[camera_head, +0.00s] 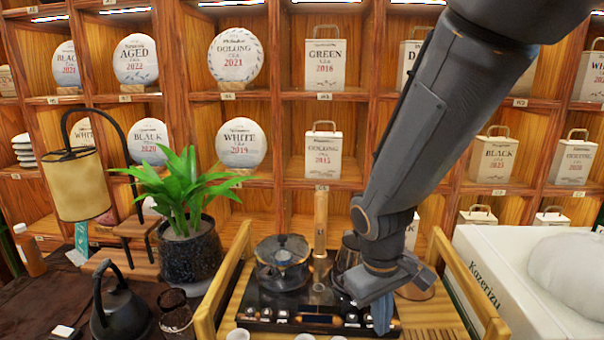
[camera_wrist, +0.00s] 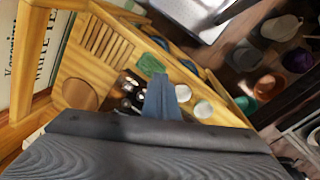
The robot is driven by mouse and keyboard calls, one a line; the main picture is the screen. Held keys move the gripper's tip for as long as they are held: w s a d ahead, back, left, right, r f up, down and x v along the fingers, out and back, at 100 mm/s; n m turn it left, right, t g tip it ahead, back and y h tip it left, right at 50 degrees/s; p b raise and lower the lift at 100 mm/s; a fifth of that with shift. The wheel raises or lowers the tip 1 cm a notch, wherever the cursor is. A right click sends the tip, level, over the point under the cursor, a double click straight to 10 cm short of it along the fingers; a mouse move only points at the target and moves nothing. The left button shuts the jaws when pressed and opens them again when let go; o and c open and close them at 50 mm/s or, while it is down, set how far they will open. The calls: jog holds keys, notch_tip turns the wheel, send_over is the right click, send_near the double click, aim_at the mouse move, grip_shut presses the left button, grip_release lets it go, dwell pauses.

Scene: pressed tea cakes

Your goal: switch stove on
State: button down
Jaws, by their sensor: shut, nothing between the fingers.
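The stove (camera_head: 262,301) is a black unit with a row of small silver knobs (camera_head: 352,318) along its front edge, set in a wooden tray (camera_head: 215,300). A glass pot (camera_head: 282,270) stands on its left part. My gripper (camera_head: 383,315) points down at the right end of the knob row, its fingers shut and empty. In the wrist view my gripper's blue-grey fingers (camera_wrist: 160,95) are close beside the silver knobs (camera_wrist: 127,97). I cannot tell whether they touch a knob. My arm hides part of the stove's right side.
Small white cups (camera_head: 304,337) line the tray's front. A black kettle (camera_head: 122,310), a glass (camera_head: 174,312) and a potted plant (camera_head: 188,245) stand left. A white box (camera_head: 500,265) is at right. Tall shelves of tea cakes (camera_head: 239,142) rise behind.

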jog(key=s+d+m, duration=0.1)
jog(key=s+d+m+y, duration=0.1)
jog(key=m, duration=0.1)
jog(key=s+d+r+m, duration=0.1)
jog(key=d, duration=0.1)
jog(key=shift+s+r+m+t+y, duration=0.1)
jog(key=shift+s+m+t+y, duration=0.05)
jog(key=shift+m+t+y, duration=0.2)
dwell(1.9)
jog(key=w+a+n+t+h+p, duration=0.1)
jog(key=w+a+n, duration=0.4)
jog(key=a, duration=0.6)
jog(key=w+a+n+t+h+p, duration=0.2)
jog(key=w+a+n+p, duration=0.3)
jog(key=a+n, duration=0.4)
jog(key=w+a+r+n+t+h+p, duration=0.1)
jog(key=w+a+n+t+p, duration=0.2)
jog(key=a+n, duration=0.4)
jog(key=w+a+p, duration=0.1)
jog(key=w+a, duration=0.1)
jog(key=a, duration=0.4)
jog(key=shift+a+t, duration=0.15)
jog(key=shift+t, duration=0.2)
jog(key=shift+f+h, duration=0.1)
jog(key=shift+h, duration=0.15)
